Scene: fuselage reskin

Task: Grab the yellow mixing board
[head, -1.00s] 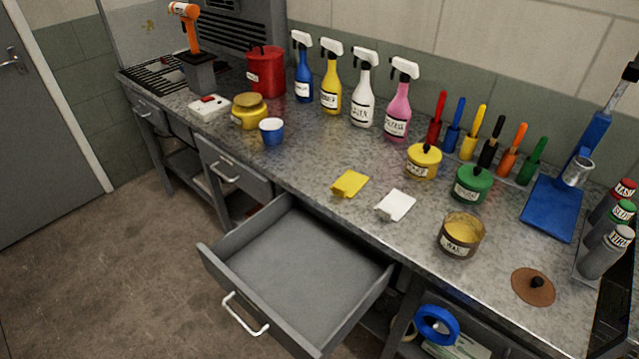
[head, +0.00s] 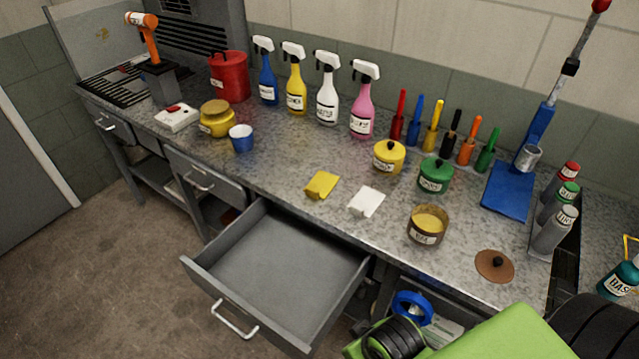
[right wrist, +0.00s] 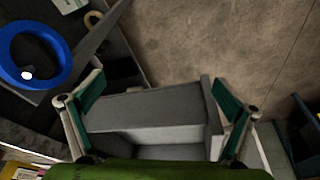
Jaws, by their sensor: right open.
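No piece in view is clearly a mixing board. A small flat yellow piece (head: 321,185), like a folded cloth, lies on the bench top behind the open drawer in the head view, beside a similar white piece (head: 366,202). My right gripper (right wrist: 155,110) is open in the right wrist view, with nothing between its fingers. A grey box-like surface, probably the drawer, shows beyond them. A yellow-edged item (right wrist: 20,169) is partly cut off at that view's lower left; I cannot tell what it is. My left gripper is not in view.
The grey drawer (head: 278,265) is pulled out and looks empty. A blue tape roll (head: 412,307) sits under the bench; it also shows in the right wrist view (right wrist: 36,52). An open wax tin (head: 428,225), paint pots and spray bottles stand on the bench (head: 285,165).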

